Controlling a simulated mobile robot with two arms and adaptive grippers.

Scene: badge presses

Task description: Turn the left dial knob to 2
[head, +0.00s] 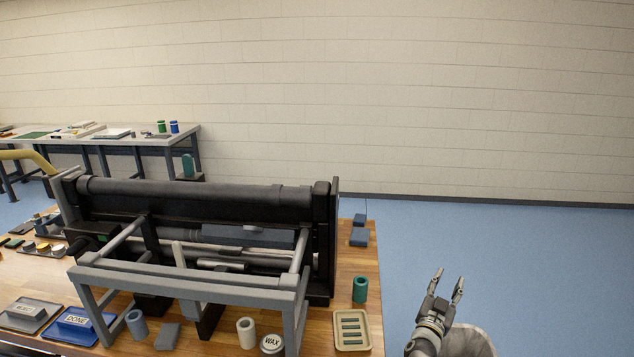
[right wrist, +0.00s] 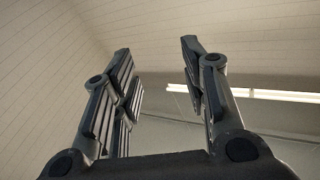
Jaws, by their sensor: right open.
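A large black press (head: 200,194) with a long roller and a grey front frame stands on the wooden table. I cannot make out a dial knob or any number marks for certain. A few small round pieces (head: 42,248) sit at the press's left side, too small to tell if they are knobs. My right gripper (head: 449,277) is open and empty, pointing up beside the table's right edge, well away from the press. In the right wrist view its two fingers (right wrist: 156,50) stand apart with only wall and ceiling beyond. My left gripper is not in view.
On the table are a cream tray (head: 367,345) with slots, a teal cup (head: 360,289), a WAX tin (head: 272,344), a white cup (head: 246,332), a blue cup (head: 137,325) and a blue DONE tray (head: 93,341). Another bench (head: 150,142) stands behind. Blue floor (head: 540,260) at right is clear.

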